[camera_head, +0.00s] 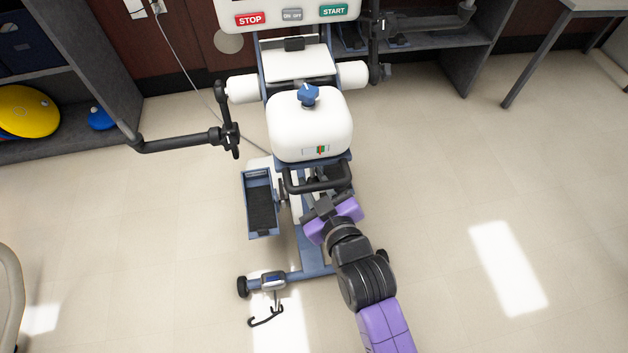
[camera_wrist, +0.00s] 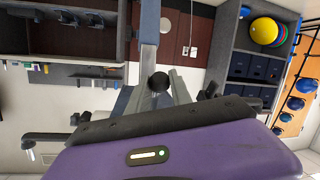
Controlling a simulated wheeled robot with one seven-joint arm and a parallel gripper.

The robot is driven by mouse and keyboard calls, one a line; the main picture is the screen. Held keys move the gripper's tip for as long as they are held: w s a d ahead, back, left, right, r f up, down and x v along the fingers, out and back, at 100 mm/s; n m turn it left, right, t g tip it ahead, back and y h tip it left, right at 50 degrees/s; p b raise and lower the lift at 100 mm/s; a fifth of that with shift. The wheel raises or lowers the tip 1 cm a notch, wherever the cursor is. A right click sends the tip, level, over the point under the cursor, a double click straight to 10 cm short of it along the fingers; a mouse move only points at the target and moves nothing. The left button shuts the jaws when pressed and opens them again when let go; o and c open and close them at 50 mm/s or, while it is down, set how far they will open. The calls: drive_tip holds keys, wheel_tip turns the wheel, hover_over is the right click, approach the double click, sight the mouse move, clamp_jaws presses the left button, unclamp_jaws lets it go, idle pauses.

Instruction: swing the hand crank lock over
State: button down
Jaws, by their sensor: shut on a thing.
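The recumbent stepper (camera_head: 309,128) stands in the middle of the head view, with a white body, a blue knob on top and a black front handle (camera_head: 318,184). In the wrist view a round black knob (camera_wrist: 158,82) sits between the fingers of my gripper (camera_wrist: 157,92); it appears to be the end of the hand crank lock's lever. The gripper is shut on it. In the head view my gripper (camera_head: 322,204) is low at the stepper's front, just below the black handle. There the lock is hidden behind the gripper and handle.
Black crank arms stick out at the left (camera_head: 180,141) and upper right of the stepper. A blue pedal (camera_head: 261,203) is left of my gripper. A wheeled foot bar (camera_head: 290,278) lies below. The floor to the right is clear. Shelves stand behind.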

drive_tip(key=shift+a+r, duration=0.25)
drive_tip(key=shift+r, duration=0.15)
drive_tip(key=c, duration=1.2)
unclamp_jaws()
drive_tip(key=shift+o, duration=0.3)
drive_tip(key=shift+d+f, duration=0.1)
drive_tip(key=shift+f, duration=0.05)
drive_tip(key=shift+s+f, duration=0.1)
drive_tip(key=shift+s+d, duration=0.15)
drive_tip(key=shift+s, duration=0.05)
drive_tip(key=v, duration=0.7)
